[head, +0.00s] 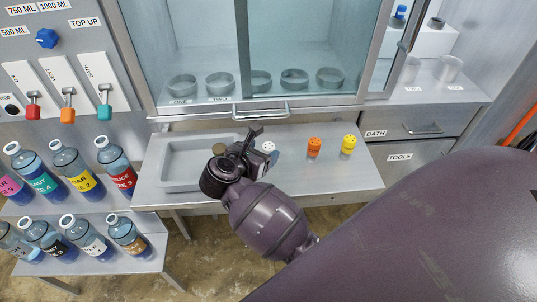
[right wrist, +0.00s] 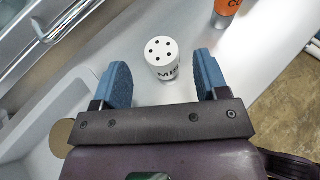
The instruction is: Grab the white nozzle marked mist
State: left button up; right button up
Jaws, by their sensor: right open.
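The white nozzle (head: 268,146) stands upright on the grey bench, partly hidden behind my right gripper (head: 264,143) in the head view. In the right wrist view the white nozzle (right wrist: 162,56) shows a top with several dark holes and part of its black lettering, "MIS". My right gripper (right wrist: 163,78) is open, with blue finger pads on either side of the nozzle's near part. The nozzle reaches a little beyond the fingertips, and a gap shows on both sides. My left gripper is not in view.
An orange nozzle (head: 314,147) and a yellow nozzle (head: 348,145) stand to the right on the bench (head: 335,177). A shallow tray (head: 168,166) lies left. A glass-fronted cabinet (head: 300,60) rises behind. Labelled bottles (head: 118,176) stand far left.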

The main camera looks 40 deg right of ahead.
aim_at(271, 146)
jog(key=shift+x, duration=2.6)
jog(key=shift+s, duration=0.1)
jog(key=c, duration=1.1)
jog(key=shift+o, duration=0.2)
jog(key=shift+r, duration=0.1)
